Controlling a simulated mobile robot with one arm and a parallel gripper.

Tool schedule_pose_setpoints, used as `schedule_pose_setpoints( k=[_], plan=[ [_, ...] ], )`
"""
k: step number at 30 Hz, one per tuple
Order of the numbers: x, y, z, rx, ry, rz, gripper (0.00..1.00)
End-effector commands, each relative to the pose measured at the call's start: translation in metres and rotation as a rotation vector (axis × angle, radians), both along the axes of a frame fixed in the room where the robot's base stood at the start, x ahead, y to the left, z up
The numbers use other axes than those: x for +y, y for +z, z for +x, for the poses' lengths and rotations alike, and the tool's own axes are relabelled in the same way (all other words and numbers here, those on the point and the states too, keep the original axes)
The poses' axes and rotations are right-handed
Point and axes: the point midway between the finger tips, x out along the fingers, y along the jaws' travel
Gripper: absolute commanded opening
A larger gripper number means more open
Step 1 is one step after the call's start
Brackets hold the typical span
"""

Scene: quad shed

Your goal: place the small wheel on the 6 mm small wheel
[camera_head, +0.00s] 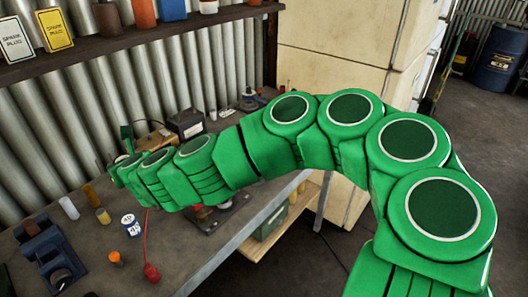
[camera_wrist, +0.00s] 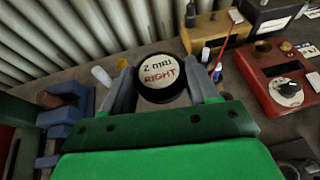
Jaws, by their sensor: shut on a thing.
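My gripper (camera_wrist: 160,78) is shut on a round black wheel (camera_wrist: 164,92) in the wrist view, with one grey finger on each side. The wheel's pale round face is turned to the camera and carries writing, a dark upper line that looks like "2 mm" and "RIGHT" in red. It is over the bench. In the head view my green arm reaches left across the bench, and the held wheel is not clear there. I cannot make out a wheel marked 6 mm in either view.
The grey bench (camera_head: 95,265) holds a blue tool (camera_head: 45,250), a small white-and-blue container (camera_head: 131,224), a red-handled tool (camera_head: 151,270) and a dark battery-like box (camera_head: 187,125). A red box with a dial (camera_wrist: 290,85) stands right of the wheel. A corrugated wall rises behind.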

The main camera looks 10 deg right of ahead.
Motion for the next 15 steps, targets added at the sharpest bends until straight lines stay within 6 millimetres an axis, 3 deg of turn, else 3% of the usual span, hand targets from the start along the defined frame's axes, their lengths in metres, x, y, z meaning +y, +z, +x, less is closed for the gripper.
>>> schedule_pose_setpoints(
  k=[11,15],
  plan=[
    [-0.001,0.036,0.002,-0.002,-0.005,0.003,0.28],
    [-0.008,0.032,0.009,0.000,0.001,0.000,0.28]
  ],
)
